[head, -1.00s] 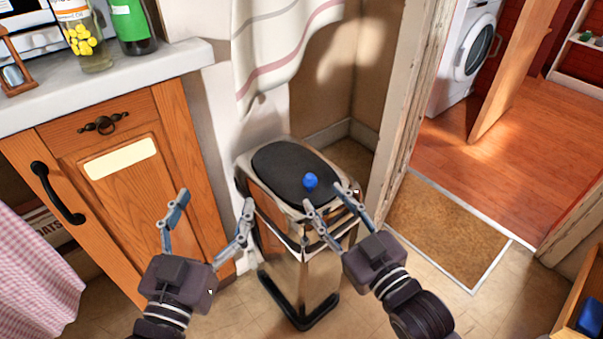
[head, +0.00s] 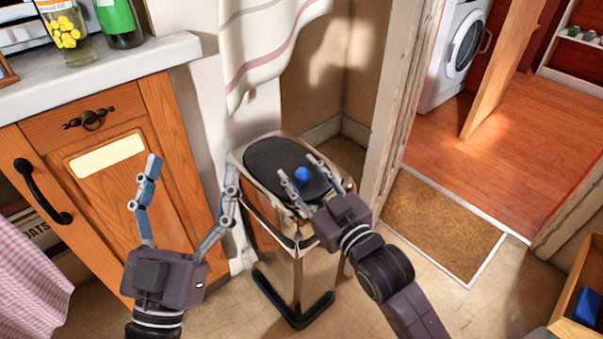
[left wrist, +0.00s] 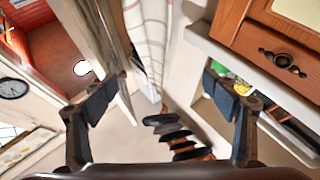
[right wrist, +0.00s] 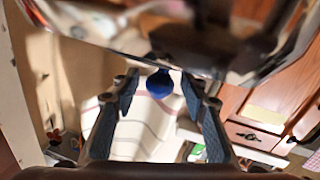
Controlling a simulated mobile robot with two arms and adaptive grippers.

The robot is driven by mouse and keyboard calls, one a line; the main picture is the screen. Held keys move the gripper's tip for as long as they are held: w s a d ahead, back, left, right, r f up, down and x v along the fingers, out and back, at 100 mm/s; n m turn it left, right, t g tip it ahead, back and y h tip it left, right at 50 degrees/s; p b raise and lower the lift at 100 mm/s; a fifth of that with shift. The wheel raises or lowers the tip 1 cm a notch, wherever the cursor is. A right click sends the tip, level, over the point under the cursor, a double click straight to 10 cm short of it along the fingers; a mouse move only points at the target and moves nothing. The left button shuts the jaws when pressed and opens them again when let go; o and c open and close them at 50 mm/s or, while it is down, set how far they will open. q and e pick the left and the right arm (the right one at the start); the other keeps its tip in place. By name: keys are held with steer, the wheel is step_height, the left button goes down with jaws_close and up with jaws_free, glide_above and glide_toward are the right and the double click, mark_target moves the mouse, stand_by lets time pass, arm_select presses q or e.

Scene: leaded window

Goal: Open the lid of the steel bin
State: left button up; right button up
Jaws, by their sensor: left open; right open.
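The steel bin (head: 282,272) stands on the floor beside the cabinet, with its lid (head: 268,157) down. The lid has a black top, a shiny rim and a blue ball knob (head: 302,174). My right gripper (head: 302,168) is open over the front right of the lid, its fingers on either side of the knob in the head view. In the right wrist view the knob (right wrist: 159,84) appears between the fingertips, with no visible grip on it. My left gripper (head: 192,166) is open and empty in front of the cabinet, left of the bin.
A wooden cabinet (head: 130,225) with a white counter stands left of the bin. A striped curtain (head: 262,45) hangs behind it. A door frame (head: 402,110) rises close on the right, with a brown mat (head: 440,225) in the doorway.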

jaws_close()
